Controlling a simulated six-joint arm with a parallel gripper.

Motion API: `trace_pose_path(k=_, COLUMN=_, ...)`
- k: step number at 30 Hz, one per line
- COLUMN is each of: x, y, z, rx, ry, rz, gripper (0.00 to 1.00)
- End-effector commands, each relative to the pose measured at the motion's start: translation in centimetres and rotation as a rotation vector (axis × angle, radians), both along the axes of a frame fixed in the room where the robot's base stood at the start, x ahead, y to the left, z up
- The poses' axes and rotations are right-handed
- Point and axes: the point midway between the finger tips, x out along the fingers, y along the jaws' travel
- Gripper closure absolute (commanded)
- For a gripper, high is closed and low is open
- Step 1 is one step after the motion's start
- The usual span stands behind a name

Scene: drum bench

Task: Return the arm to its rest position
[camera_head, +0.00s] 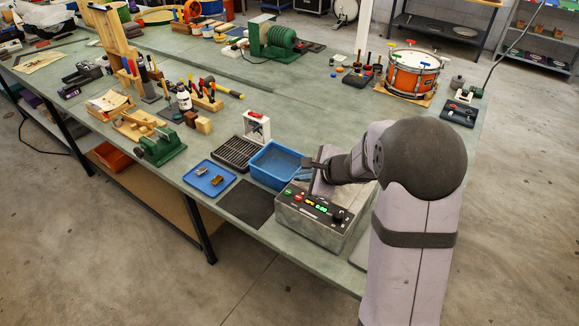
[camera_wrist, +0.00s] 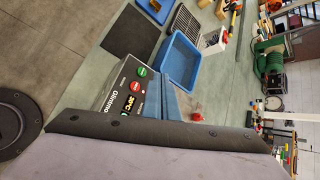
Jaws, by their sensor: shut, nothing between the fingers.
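My arm rises from the lower right in the head view and bends left at a large dark round joint. My gripper (camera_head: 309,163) is at its end, above the grey control box and close to the right rim of the blue bin.
The grey control box (camera_head: 315,222) with lit buttons stands near the bench's front edge, under my gripper. The blue bin (camera_head: 262,176), a black rack (camera_head: 236,153), a blue tray (camera_head: 197,185) and a dark mat (camera_head: 247,204) lie left. The bench middle is mostly clear.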

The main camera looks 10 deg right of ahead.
Motion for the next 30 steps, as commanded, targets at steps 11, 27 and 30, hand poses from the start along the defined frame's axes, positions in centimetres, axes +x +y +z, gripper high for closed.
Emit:
trace_pose_path(k=11, x=-2.5, y=1.7, z=-1.3, rx=-0.118, ry=-0.004, rz=0.25, gripper=1.0)
trace_pose_path(k=27, x=-25.9, y=1.2, z=-7.6, rx=-0.505, ry=0.258, rz=1.349, gripper=1.0)
trace_pose_path(k=30, x=-29.1, y=-0.1, z=-7.0, rx=-0.593, ry=0.287, rz=1.535, gripper=1.0)
